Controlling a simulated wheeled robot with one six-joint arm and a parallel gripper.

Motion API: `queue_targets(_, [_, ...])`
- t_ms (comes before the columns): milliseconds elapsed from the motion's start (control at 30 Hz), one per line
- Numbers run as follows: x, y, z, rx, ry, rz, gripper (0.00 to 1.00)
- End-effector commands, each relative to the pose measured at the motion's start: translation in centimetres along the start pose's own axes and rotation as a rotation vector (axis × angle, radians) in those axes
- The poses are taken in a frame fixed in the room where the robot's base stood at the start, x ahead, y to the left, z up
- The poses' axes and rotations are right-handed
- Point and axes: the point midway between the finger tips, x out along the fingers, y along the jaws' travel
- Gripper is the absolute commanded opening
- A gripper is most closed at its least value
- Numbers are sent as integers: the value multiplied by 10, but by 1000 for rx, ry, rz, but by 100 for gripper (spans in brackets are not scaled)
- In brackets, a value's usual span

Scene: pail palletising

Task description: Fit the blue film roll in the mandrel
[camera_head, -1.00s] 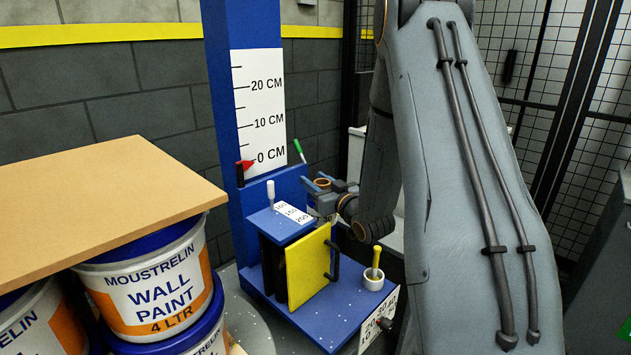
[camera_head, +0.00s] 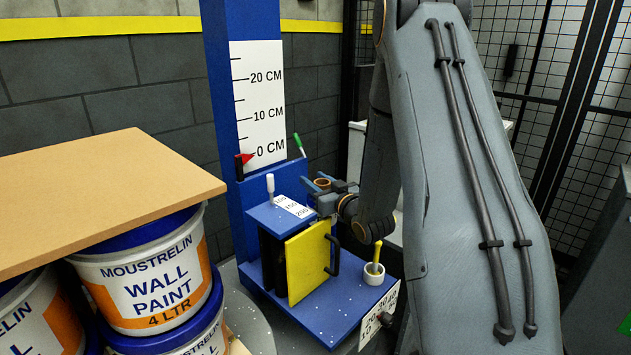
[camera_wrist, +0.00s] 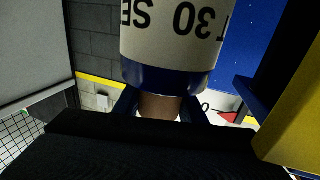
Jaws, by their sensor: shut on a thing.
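My gripper (camera_head: 322,184) is shut on the brown core (camera_wrist: 160,106) of the film roll. The gripper's blue fingers show on both sides of the core in the wrist view. The roll body (camera_wrist: 168,78) has a dark blue end band and a pale label with black print, upside down in that view. In the head view only the core's ring shows, behind and above the blue carriage (camera_head: 262,216); the rest of the roll is hidden. The yellow door (camera_head: 307,263) on the carriage stands in front. I cannot make out the mandrel.
A blue column with a centimetre scale (camera_head: 257,98) and red pointer rises behind the carriage. Paint pails (camera_head: 150,280) under a tan board (camera_head: 100,195) fill the left. A mesh fence stands behind.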

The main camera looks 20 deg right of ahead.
Motion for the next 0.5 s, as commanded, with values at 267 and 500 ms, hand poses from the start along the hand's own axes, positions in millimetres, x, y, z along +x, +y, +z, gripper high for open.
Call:
queue_targets(267, [1,0,4,-1,4,0,14])
queue_targets(500, [1,0,9,-1,4,0,14])
